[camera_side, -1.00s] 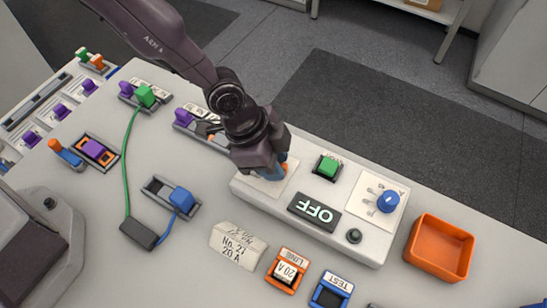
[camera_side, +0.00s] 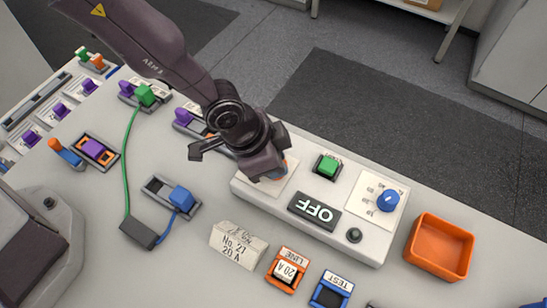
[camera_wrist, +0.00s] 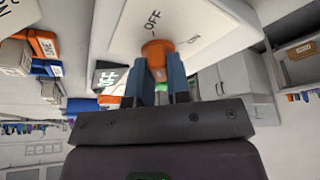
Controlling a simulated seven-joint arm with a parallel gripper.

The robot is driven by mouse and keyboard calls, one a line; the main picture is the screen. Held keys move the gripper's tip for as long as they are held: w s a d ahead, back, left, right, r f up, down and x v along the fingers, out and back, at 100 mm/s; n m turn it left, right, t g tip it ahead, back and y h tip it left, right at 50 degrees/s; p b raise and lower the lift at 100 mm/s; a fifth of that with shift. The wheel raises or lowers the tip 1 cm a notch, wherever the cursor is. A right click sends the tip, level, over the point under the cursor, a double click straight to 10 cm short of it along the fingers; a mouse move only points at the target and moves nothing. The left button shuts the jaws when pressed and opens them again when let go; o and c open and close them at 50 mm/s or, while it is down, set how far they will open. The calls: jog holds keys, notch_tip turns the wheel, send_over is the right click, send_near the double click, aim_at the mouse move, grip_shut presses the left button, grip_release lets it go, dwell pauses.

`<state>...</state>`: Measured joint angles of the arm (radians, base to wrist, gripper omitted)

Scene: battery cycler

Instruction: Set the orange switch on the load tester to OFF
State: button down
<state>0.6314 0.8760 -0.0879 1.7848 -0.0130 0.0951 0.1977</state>
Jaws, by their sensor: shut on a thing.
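The load tester (camera_side: 345,235) is a long white box with a dark display (camera_side: 314,208) that reads OFF. Its orange switch (camera_wrist: 157,48) shows in the wrist view, with an OFF label (camera_wrist: 152,20) and an ON label (camera_wrist: 194,41) printed on the panel around it. My gripper (camera_wrist: 158,80) has its two blue fingers shut on the orange switch. In the side view my gripper (camera_side: 279,172) hides most of the switch at the box's left end. Which label the lever points to is hard to tell.
The tester also bears a green button (camera_side: 327,166), a blue knob (camera_side: 388,201) and a small dark knob (camera_side: 354,235). An orange tray (camera_side: 440,247) stands to the right.

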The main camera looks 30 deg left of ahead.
jog(key=c, duration=1.1)
grip_release()
jog(key=v, duration=1.3)
jog(key=shift+s, duration=0.1)
jog(key=shift+f, duration=0.1)
jog(key=s+a+r+n+t+y, duration=0.1)
jog(key=s+a+r+n, duration=0.2)
jog(key=a+r, duration=0.3)
jog(key=s+a+r+n+t+y, duration=0.1)
jog(key=s+a+r+n, duration=0.2)
jog(key=a, duration=0.9)
jog(key=s+a+r+n+y, duration=0.1)
jog(key=s+a+r+n, duration=0.2)
jog(key=s+a+r, duration=0.3)
jog(key=shift+s+a+r+n+t, duration=0.2)
jog(key=shift+a+r, duration=0.6)
jog(key=shift+a, duration=0.15)
jog(key=shift+s+a+r+n+t, duration=0.2)
jog(key=shift+a+r, duration=0.55)
jog(key=shift+a, duration=0.15)
